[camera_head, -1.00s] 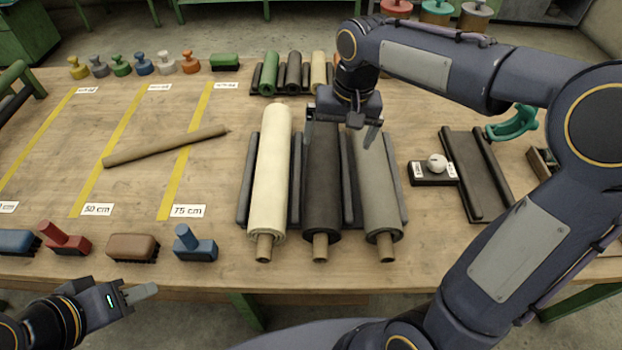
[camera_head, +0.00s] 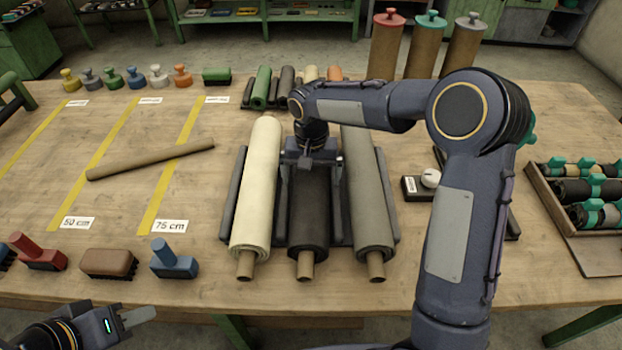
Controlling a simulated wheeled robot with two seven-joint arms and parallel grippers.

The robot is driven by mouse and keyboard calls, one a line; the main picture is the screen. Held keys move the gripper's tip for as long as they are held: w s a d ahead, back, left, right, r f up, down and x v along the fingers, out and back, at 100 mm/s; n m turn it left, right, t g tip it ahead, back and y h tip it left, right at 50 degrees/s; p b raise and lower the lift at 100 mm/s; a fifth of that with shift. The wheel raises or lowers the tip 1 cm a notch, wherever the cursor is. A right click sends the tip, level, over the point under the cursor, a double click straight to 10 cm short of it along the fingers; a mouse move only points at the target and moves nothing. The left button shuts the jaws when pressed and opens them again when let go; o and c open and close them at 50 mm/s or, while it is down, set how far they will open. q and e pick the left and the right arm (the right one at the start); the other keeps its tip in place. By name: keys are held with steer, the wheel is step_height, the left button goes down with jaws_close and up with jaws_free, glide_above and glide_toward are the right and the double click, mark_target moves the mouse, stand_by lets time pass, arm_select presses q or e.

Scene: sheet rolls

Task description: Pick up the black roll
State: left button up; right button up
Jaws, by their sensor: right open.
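The black roll (camera_head: 310,212) lies lengthwise in the middle of a dark rack, between a cream roll (camera_head: 256,190) on its left and a grey roll (camera_head: 368,195) on its right. My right gripper (camera_head: 311,178) is open over the black roll, pointing down, with one finger at each side of it. Whether the fingers touch the roll cannot be told. The far part of the black roll is hidden behind my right gripper and arm. My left gripper (camera_head: 138,317) is at the lower left, off the table's front edge and away from the rolls; its finger opening is unclear.
A brown tube (camera_head: 150,160) lies on the table at left, across yellow strips. Brushes and stamp-like tools stand along the front left, such as a blue one (camera_head: 175,262). A small dark block with a white ball (camera_head: 430,178) sits right of the rack. A wooden tray (camera_head: 565,225) is at far right.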

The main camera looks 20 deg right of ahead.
steer(key=shift+f, duration=0.2)
steer(key=c, duration=1.8)
steer(key=shift+w+r, duration=0.15)
steer(key=shift+r, duration=0.05)
steer(key=shift+c, duration=0.9)
steer(key=shift+r, duration=0.1)
steer(key=shift+r, duration=0.6)
steer(key=s+a+r, duration=0.1)
steer(key=r, duration=0.1)
steer(key=s+a+r, duration=0.1)
steer(key=a+r, duration=0.1)
steer(key=r, duration=0.1)
steer(key=s+a+r, duration=0.1)
steer(key=r, duration=0.2)
steer(key=shift+s+a, duration=0.15)
steer(key=shift+a, duration=0.15)
steer(key=s+a+r, duration=0.3)
steer(key=s+a, duration=0.2)
steer(key=a, duration=0.1)
steer(key=shift+a+r, duration=0.3)
